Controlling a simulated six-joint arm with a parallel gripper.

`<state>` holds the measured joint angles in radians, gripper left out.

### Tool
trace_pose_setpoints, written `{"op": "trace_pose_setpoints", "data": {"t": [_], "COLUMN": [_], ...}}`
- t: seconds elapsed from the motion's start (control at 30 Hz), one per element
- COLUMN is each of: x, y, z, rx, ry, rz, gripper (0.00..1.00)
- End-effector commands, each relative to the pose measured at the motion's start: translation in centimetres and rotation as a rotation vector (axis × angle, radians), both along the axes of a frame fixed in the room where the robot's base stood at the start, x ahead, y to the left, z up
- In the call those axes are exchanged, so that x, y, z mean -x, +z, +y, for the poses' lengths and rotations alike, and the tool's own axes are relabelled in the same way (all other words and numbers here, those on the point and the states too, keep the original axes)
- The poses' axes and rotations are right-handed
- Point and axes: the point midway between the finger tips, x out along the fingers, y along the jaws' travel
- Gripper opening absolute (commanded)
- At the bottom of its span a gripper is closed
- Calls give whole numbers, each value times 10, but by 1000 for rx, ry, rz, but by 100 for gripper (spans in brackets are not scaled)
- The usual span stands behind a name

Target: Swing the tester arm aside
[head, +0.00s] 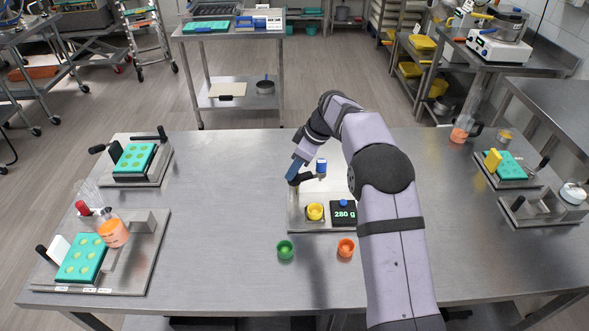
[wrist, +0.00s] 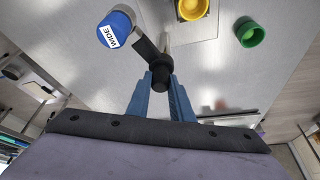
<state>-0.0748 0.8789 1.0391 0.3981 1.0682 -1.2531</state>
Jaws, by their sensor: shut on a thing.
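The tester stands on a metal base plate (head: 325,225) near the middle of the table. Its arm is a short dark bar (wrist: 147,48) ending in a black knob (wrist: 161,75); the knob also shows in the head view (head: 294,182). My gripper (wrist: 161,88) is shut on this knob, its blue fingers on either side; in the head view it is at the plate's left rear (head: 296,170). A blue cylinder (head: 321,165) labelled WIDE sits near the bar's other end. A yellow cup (head: 315,211) stands on the plate in front, left of a display (head: 343,212) reading 280 g.
A green cup (head: 285,248) and an orange cup (head: 346,247) stand in front of the plate. Stations with teal moulds stand at the left (head: 80,258), far left (head: 134,158) and right (head: 510,165). The table between the left stations and the tester is clear.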

Motion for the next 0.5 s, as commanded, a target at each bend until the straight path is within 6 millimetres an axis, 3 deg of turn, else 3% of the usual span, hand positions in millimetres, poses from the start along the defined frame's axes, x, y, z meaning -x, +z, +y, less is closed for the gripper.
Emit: {"op": "trace_pose_setpoints", "data": {"t": [0.5], "x": [-1], "y": [1], "z": [0], "rx": [1], "ry": [37], "rz": [-3], "gripper": [0]}}
